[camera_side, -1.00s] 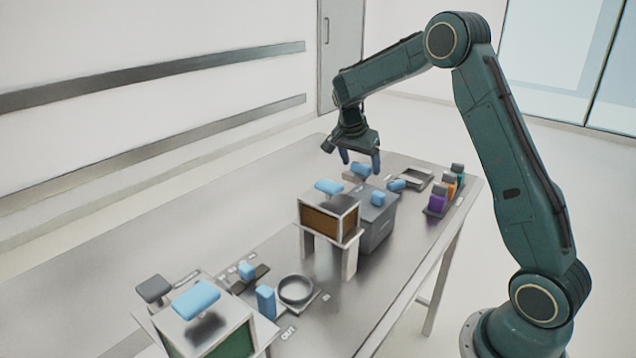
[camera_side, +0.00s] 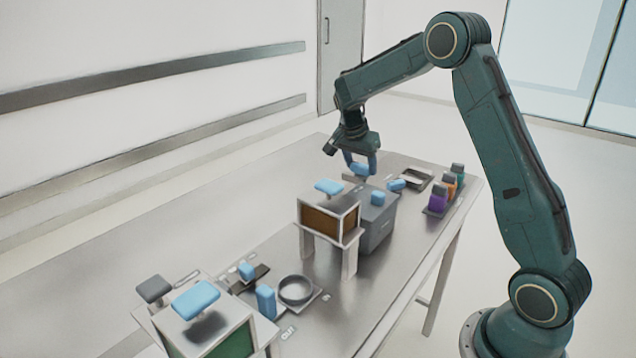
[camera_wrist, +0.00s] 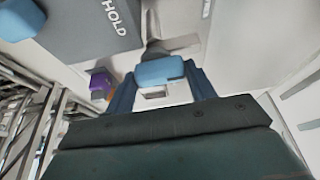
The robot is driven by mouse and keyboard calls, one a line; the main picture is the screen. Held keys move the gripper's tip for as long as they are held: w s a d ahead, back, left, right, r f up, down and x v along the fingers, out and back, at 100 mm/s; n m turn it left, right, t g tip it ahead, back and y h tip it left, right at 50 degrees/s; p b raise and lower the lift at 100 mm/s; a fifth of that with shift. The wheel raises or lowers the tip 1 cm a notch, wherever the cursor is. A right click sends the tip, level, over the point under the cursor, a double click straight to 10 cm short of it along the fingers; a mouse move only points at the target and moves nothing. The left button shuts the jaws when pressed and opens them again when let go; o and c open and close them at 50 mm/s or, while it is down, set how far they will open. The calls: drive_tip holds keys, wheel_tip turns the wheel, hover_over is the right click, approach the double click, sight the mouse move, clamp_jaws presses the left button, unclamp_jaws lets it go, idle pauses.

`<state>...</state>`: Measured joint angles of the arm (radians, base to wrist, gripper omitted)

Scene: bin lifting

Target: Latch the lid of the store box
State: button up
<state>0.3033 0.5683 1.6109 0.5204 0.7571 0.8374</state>
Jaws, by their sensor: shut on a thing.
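The grey store box (camera_side: 376,232) stands on the table behind the brown-fronted stand, with a small blue knob (camera_side: 377,198) on top. In the wrist view a grey surface marked HOLD (camera_wrist: 85,25) lies at the upper left, with a blue knob (camera_wrist: 18,18) at its edge. My gripper (camera_side: 362,166) is at the far side of the box, pointing down. It is shut on a blue handle (camera_wrist: 160,72), which sits between the two fingers in the wrist view. The handle has a grey stem behind it. The latch's seat is too small to make out.
A brown-fronted box (camera_side: 322,220) on legs with a blue handle on top stands close in front. A blue piece (camera_side: 397,185), a grey tray (camera_side: 416,178) and several coloured bottles (camera_side: 437,202) are at the right. A ring (camera_side: 296,289) and a green-fronted box (camera_side: 215,345) are nearer.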

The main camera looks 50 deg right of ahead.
drive_tip(key=n, duration=0.2)
drive_tip(key=n+t, duration=0.1)
drive_tip(key=n, duration=0.1)
drive_tip(key=shift+s+t, duration=0.2)
drive_tip(key=shift+t, duration=0.1)
drive_tip(key=n, duration=0.2)
drive_tip(key=n+t+y, duration=0.1)
drive_tip(key=n, duration=0.2)
drive_tip(key=shift+s+t, duration=0.15)
drive_tip(key=shift+t, duration=0.15)
drive_tip(key=n+y, duration=0.1)
drive_tip(key=n, duration=0.3)
drive_tip(key=shift+d+t+y, duration=0.15)
drive_tip(key=shift+t+y, duration=0.25)
drive_tip(key=n, duration=0.2)
drive_tip(key=n+y, duration=0.1)
drive_tip(key=n, duration=0.1)
drive_tip(key=shift+s+n+y, duration=0.1)
drive_tip(key=shift+n+y, duration=0.2)
drive_tip(key=o, duration=1)
drive_tip(key=shift+r, duration=0.1)
